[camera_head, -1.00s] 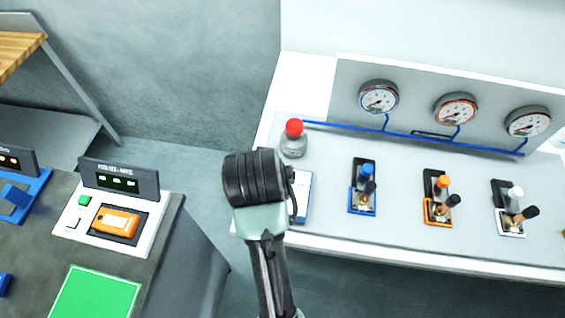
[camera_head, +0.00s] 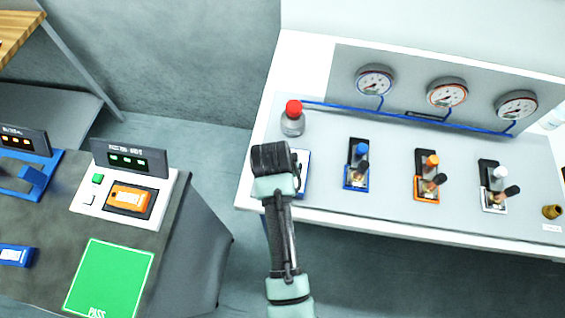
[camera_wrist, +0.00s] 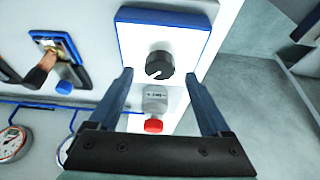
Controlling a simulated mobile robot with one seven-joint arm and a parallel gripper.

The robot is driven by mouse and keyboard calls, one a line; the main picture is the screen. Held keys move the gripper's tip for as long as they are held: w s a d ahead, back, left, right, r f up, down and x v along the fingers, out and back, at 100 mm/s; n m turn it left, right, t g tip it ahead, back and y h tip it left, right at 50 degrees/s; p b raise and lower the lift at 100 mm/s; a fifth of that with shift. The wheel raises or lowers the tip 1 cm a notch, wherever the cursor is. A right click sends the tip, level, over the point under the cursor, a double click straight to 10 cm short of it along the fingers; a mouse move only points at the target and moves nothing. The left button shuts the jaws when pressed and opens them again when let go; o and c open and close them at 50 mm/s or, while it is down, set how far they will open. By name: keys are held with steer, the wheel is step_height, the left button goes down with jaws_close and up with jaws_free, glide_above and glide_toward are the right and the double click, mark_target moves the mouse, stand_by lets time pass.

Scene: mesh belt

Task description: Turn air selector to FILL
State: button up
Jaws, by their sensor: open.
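The air selector looks to be the black round knob (camera_wrist: 160,64) on a white plate with a blue edge (camera_wrist: 185,42) in the wrist view. A pale pointer mark is on the knob's lower left; no FILL label can be read. My gripper (camera_wrist: 157,76) is open and empty, its two dark fingers apart on either side of the knob's lower part in the picture. I cannot tell how far the tips are from the plate. In the head view my gripper (camera_head: 272,160) covers most of the plate (camera_head: 304,172), and the knob is hidden.
Valves with blue (camera_head: 357,165), orange (camera_head: 430,178) and white (camera_head: 497,185) tops stand to the right, below three gauges (camera_head: 447,92). A dark bench (camera_head: 190,250) with devices is on the left.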

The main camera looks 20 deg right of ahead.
steer(key=shift+x, duration=1.2)
jaws_close()
